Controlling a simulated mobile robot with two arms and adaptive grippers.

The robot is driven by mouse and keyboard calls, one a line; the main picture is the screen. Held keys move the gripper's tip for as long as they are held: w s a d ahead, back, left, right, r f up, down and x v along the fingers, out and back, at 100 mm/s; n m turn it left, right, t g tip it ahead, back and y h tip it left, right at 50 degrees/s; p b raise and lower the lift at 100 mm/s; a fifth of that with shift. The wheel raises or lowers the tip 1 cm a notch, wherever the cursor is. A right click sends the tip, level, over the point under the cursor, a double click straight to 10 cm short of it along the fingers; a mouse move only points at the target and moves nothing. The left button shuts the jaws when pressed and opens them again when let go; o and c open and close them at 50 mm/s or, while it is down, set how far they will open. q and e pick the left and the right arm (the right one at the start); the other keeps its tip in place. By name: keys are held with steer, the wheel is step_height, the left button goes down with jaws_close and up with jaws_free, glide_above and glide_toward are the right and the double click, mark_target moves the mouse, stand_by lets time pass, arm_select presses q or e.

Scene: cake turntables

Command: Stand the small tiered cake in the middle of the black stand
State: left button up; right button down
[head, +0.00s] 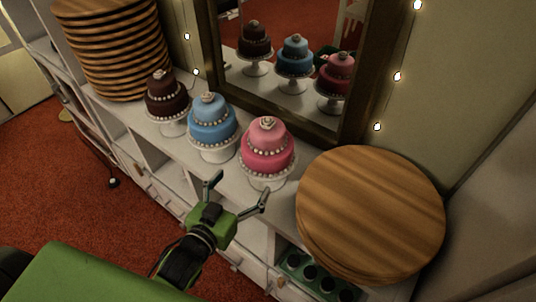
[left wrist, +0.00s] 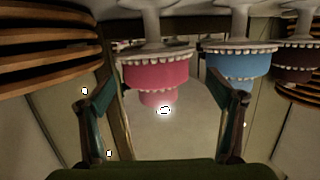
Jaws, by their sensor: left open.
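Three tiered cakes stand in a row on white pedestal stands on the shelf top: a dark brown cake (head: 165,98), a blue cake (head: 211,125) and a pink cake (head: 267,153). Which one the task means, I cannot tell. My left gripper (head: 239,186) is open and empty, just in front of the pink cake's white stand (head: 267,180) and apart from it. In the left wrist view, which is upside down, the pink cake (left wrist: 157,74) shows between the fingers, farther off, with the blue cake (left wrist: 237,64) to its right. No black stand shows. My right gripper is not in view.
A stack of round wooden boards (head: 112,45) stands at the far left, another (head: 370,210) at the right. A framed mirror (head: 290,50) behind reflects the cakes. A tray of dark round items (head: 318,277) sits in a lower compartment. String lights hang on the wall.

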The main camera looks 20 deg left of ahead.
arm_select(q)
steer(key=t+h, duration=0.1)
steer(key=t, duration=0.1)
glide_toward(260, 147)
steer(key=w, duration=0.2)
steer(key=w+p, duration=0.1)
steer(key=w, duration=0.2)
steer(key=w+d, duration=0.1)
steer(key=w, duration=0.1)
steer(key=shift+w+d+r+p, duration=0.1)
steer(key=shift+w+d+p, duration=0.05)
steer(key=shift+w+p, duration=0.25)
steer(key=shift+w, duration=0.55)
steer(key=w, duration=0.3)
steer(key=w+d+p, duration=0.1)
steer(key=w, duration=0.1)
steer(key=shift+w+f, duration=0.25)
steer(key=shift+f, duration=0.05)
steer(key=shift+s, duration=0.1)
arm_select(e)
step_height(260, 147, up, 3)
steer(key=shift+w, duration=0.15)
arm_select(q)
steer(key=c, duration=1.6)
steer(key=shift+r, duration=0.2)
steer(key=c, duration=0.6)
